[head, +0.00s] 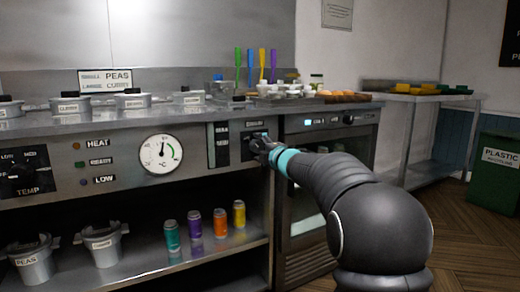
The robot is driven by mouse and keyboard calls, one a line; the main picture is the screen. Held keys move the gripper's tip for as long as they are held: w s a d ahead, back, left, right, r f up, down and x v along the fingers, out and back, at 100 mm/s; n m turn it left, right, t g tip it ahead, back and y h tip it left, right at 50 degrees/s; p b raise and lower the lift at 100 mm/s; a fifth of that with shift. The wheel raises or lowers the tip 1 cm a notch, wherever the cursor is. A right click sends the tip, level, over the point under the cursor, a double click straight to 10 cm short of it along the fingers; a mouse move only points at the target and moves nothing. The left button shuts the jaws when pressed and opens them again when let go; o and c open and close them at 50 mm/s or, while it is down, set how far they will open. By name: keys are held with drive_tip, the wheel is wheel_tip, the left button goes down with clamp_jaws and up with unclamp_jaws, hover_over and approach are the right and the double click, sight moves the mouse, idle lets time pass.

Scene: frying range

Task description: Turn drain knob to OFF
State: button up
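My gripper (258,147) reaches from the right to the front panel of the counter, just right of a dark vertical strip. It is small and dark in this view, so I cannot tell whether its fingers are open or shut. The drain knob is not clearly visible; the gripper covers part of this plate. I cannot read the knob's position or tell whether the gripper touches it.
A TEMP dial (24,172) and a round gauge (161,154) are on the panel to the left. Several cans (220,223) and two grey pots (102,245) stand on the shelf below. A glass-doored unit (307,190) is behind my arm.

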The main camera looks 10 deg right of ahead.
drive_tip(key=v, duration=1.2)
